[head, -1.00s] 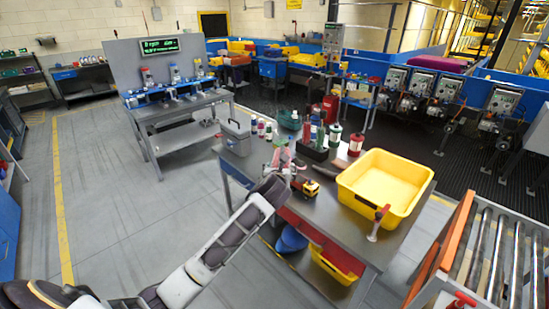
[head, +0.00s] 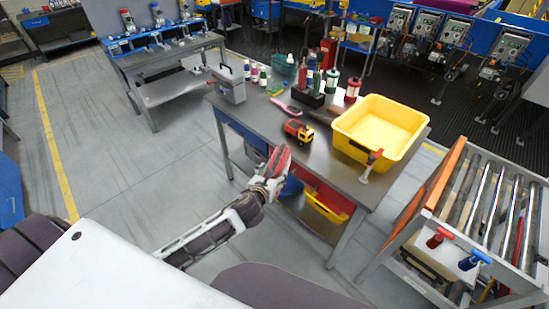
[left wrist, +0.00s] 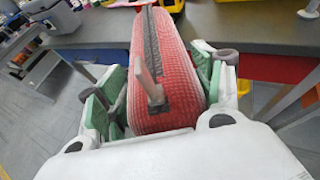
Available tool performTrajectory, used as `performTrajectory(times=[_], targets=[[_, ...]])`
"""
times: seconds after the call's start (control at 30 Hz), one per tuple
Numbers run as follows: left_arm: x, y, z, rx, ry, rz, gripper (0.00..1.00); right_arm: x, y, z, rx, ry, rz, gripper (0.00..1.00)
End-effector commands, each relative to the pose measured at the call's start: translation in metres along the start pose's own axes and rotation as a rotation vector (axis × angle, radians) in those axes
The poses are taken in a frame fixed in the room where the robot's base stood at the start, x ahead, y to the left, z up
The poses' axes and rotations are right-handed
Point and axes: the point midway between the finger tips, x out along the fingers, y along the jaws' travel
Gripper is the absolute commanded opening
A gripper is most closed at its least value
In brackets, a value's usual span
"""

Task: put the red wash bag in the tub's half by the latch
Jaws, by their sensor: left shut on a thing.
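The red wash bag (head: 279,160) is in my left gripper (head: 268,178), in front of the table's near edge. In the left wrist view the bag (left wrist: 168,68) lies lengthwise between the green-padded fingers of the gripper (left wrist: 160,82), with its dark zip and a strap on top. The yellow tub (head: 350,150) stands on the right part of the table, to the right of the bag and apart from it. A red-handled latch (head: 375,157) is at the tub's near side. I see no divider inside the tub. My right gripper is not in view.
On the grey table (head: 325,168) are a toy truck (head: 299,131), a pink brush (head: 284,107), a grey toolbox (head: 230,84) and several bottles. A roller conveyor (head: 490,205) stands to the right. A yellow bin (head: 325,207) sits below the tabletop.

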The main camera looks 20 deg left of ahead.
Motion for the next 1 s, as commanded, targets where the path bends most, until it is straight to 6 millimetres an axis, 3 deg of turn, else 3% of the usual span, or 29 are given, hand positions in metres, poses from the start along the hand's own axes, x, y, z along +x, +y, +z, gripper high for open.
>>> performTrajectory(times=[0.2, 0.4, 0.87, 0.9, 1.0], targets=[[-0.018, -0.002, -0.041, 0.014, 0.002, -0.032, 0.31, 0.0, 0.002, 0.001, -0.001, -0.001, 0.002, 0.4], [-0.03, -0.004, -0.065, 0.023, -0.001, -0.055, 0.31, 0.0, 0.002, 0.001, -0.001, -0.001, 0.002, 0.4], [-0.035, -0.004, -0.074, 0.027, -0.003, -0.065, 0.31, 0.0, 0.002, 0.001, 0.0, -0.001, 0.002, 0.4], [-0.035, -0.004, -0.074, 0.027, -0.003, -0.065, 0.31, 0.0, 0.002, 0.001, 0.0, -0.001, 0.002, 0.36], [-0.035, -0.004, -0.074, 0.027, -0.003, -0.065, 0.31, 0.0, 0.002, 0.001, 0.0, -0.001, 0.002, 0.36]])
